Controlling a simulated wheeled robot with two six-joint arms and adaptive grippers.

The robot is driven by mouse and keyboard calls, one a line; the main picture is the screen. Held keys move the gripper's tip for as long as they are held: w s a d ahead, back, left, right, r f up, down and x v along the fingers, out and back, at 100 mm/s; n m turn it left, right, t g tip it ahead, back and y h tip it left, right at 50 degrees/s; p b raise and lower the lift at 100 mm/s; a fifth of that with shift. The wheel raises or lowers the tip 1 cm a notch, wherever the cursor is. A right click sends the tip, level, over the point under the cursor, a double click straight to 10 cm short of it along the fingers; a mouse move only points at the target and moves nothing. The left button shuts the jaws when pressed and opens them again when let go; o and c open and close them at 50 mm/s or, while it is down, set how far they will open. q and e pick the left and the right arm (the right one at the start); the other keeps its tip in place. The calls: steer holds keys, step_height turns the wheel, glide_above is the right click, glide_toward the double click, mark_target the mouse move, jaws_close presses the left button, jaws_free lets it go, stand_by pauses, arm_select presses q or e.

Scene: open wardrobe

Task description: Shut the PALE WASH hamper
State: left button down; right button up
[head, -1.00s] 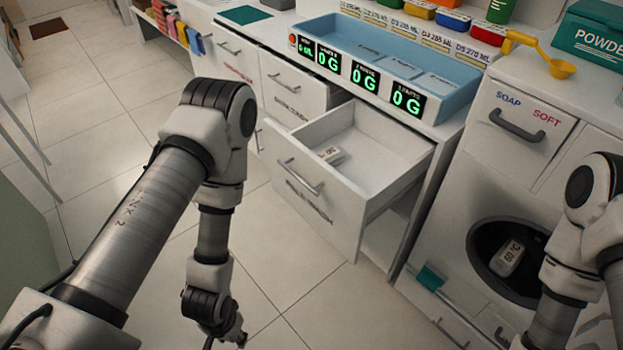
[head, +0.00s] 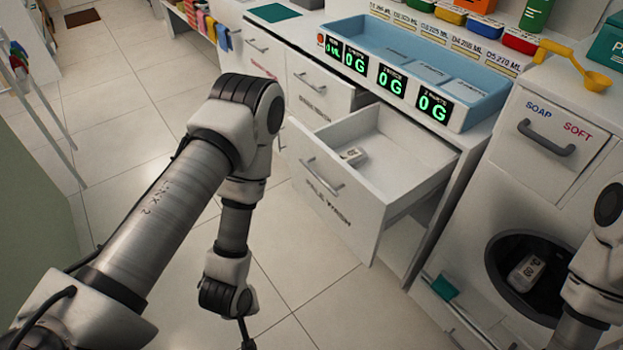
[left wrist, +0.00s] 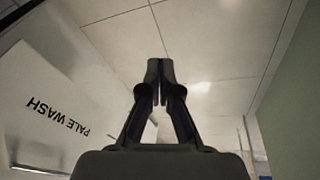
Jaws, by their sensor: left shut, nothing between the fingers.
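The PALE WASH hamper (head: 330,205) is a white drawer pulled well out from the cabinet, with a grey bar handle (head: 321,178) on its front. My right gripper is outside the views.
A drawer (head: 318,98) beside the hamper stands slightly open. Above is a counter with a blue tray (head: 408,62) and green displays. At the right is a washer with a round opening (head: 531,276) and a SOAP SOFT drawer (head: 548,133). Tiled floor (head: 130,130) is free at the left.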

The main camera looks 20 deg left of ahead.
arm_select(q)
steer(key=w+a+f+n+t+b, duration=0.1)
steer(key=w+n+t+b, duration=0.2)
steer(key=w+n+b, duration=0.3)
steer(key=n+t+y+b, duration=0.3)
steer(key=n+t+b, duration=0.65)
steer(key=b, duration=1.85)
glide_toward(309, 176)
steer(key=s+r+m+t, duration=0.2)
steer(key=s+m, duration=0.1)
steer(key=s, duration=0.5)
steer(key=b+x, duration=0.1)
steer(key=x, duration=0.3)
steer(key=d+b+x, duration=0.1)
steer(key=x, duration=0.4)
steer(key=d+r+x, duration=0.1)
steer(key=x, duration=0.3)
steer(key=shift+w+a+b, duration=0.1)
steer(key=shift+w+b, duration=0.3)
